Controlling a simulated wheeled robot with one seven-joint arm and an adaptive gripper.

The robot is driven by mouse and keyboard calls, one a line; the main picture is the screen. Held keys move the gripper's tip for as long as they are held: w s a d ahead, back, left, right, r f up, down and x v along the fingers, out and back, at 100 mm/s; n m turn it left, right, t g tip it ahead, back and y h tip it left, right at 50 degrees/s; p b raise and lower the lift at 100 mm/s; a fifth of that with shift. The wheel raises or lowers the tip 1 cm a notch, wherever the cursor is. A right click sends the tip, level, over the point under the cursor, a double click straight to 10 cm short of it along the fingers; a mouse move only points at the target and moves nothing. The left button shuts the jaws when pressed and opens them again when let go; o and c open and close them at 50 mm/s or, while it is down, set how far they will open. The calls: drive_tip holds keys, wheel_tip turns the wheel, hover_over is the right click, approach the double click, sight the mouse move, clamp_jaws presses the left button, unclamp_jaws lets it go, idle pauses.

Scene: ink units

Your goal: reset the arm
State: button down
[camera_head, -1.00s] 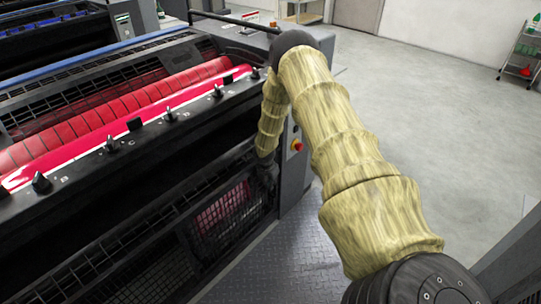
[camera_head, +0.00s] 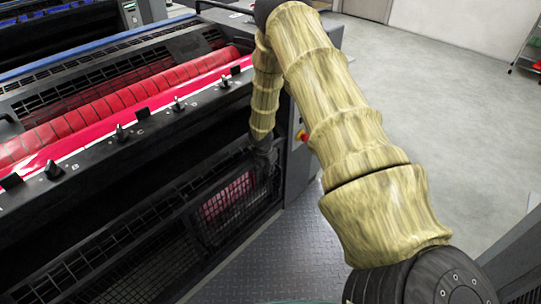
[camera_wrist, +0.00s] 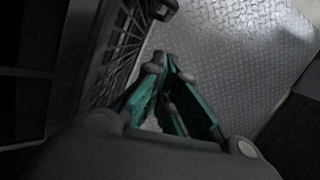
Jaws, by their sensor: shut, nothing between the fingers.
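My arm, in a yellow-tan ribbed sleeve (camera_head: 340,115), reaches up and away from the lower right in the head view, bends at a dark elbow near the top edge, and hangs down beside the ink unit. My gripper (camera_wrist: 169,70) shows in the wrist view with green-sided fingers close together and nothing between them. It points down over the metal tread-plate floor, beside a dark grille (camera_wrist: 122,45). In the head view only the dark wrist end shows clearly, in front of the machine's mesh guard (camera_head: 228,203); the fingertips are hard to make out.
The ink unit with red rollers (camera_head: 120,112) and a row of black knobs (camera_head: 122,132) fills the left. A red button (camera_head: 304,135) sits on its end panel. Tread plate (camera_head: 275,260) lies below. Open grey floor (camera_head: 440,110) is at right, with a shelf cart (camera_head: 528,55) beyond.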

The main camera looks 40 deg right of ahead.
drive_tip(key=shift+v, duration=1.25)
drive_tip(key=shift+f, duration=0.1)
